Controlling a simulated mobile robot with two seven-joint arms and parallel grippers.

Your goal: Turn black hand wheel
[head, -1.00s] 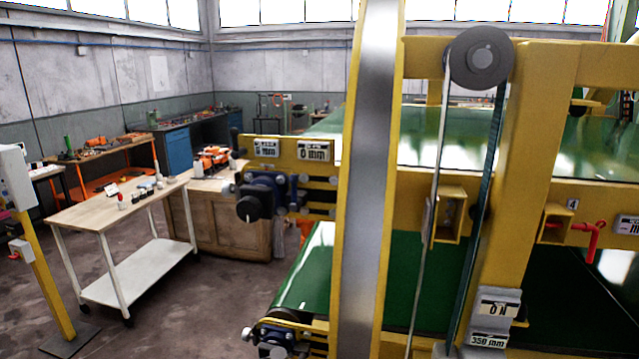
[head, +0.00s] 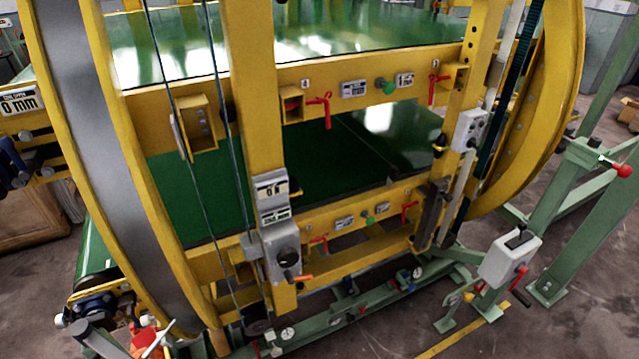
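Neither of my grippers shows in the head view. I cannot single out the black hand wheel with certainty. A small dark round part (head: 258,325) sits low on the near yellow post, partly hidden by the frame. A white box (head: 510,258) at the lower right carries a black-ended crank handle (head: 520,297) and a red lever. A grey control box (head: 283,250) with a dark knob and an orange-tipped handle is mounted low on the near post.
The large yellow ring machine (head: 185,285) fills most of the view, with green belts (head: 240,205) inside. A green steel frame (head: 585,190) with a red knob stands at the right. Brown floor (head: 590,325) is clear at the lower right.

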